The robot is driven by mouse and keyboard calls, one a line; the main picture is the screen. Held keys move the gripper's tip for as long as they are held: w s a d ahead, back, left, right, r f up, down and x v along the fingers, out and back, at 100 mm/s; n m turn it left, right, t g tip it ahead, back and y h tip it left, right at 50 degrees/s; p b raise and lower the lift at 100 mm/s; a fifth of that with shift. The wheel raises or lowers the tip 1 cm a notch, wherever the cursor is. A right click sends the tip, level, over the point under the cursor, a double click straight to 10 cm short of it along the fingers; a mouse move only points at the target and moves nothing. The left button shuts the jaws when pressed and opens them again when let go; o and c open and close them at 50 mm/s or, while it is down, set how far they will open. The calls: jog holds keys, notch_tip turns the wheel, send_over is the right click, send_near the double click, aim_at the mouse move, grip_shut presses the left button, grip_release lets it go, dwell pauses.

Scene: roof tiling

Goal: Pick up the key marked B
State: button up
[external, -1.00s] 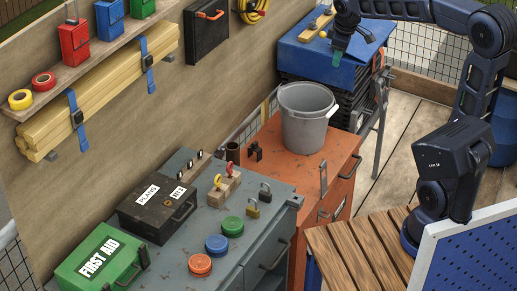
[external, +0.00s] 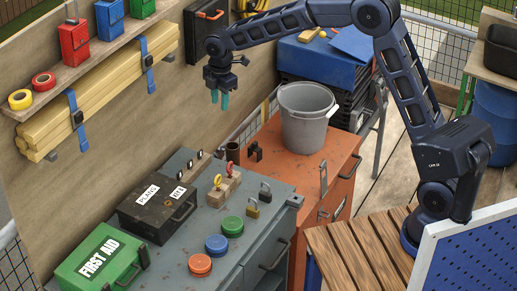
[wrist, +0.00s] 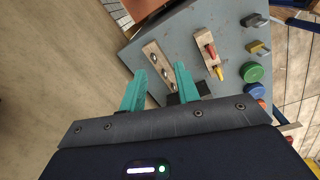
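A small wooden block (external: 222,187) on the grey cabinet top holds a yellow key (external: 217,180) and a red key (external: 229,170), both standing upright. In the wrist view the red key (wrist: 210,50) and yellow key (wrist: 219,73) show right of the fingers. No letter is readable on either key, so I cannot tell which is marked B. My gripper (external: 219,98) hangs in the air well above the cabinet, fingers pointing down. In the wrist view its teal fingers (wrist: 160,70) are apart with nothing between them.
A wooden strip with metal pegs (external: 190,166) lies behind the keys. Padlocks (external: 252,209), a green knob (external: 232,226), a blue knob (external: 217,245) and an orange knob (external: 201,265) sit nearby. A black box (external: 140,220) is left; a grey bucket (external: 303,130) stands right.

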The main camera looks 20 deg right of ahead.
aim_at(190, 161)
jog(key=s+a+f+n, duration=0.3)
jog(key=a+f+n, duration=0.1)
jog(key=a+f, duration=0.6)
jog(key=shift+g, duration=0.3)
jog(key=shift+w+a+f, duration=0.1)
jog(key=shift+a+f, duration=0.1)
jog(key=shift+f, duration=1.35)
jog(key=shift+s+a+f, duration=0.1)
jog(key=shift+a+f, duration=0.15)
jog(key=shift+f, duration=1.35)
jog(key=shift+w+a+f, duration=0.1)
jog(key=shift+a+f, duration=0.1)
jog(key=shift+f, duration=1.35)
grip_shut()
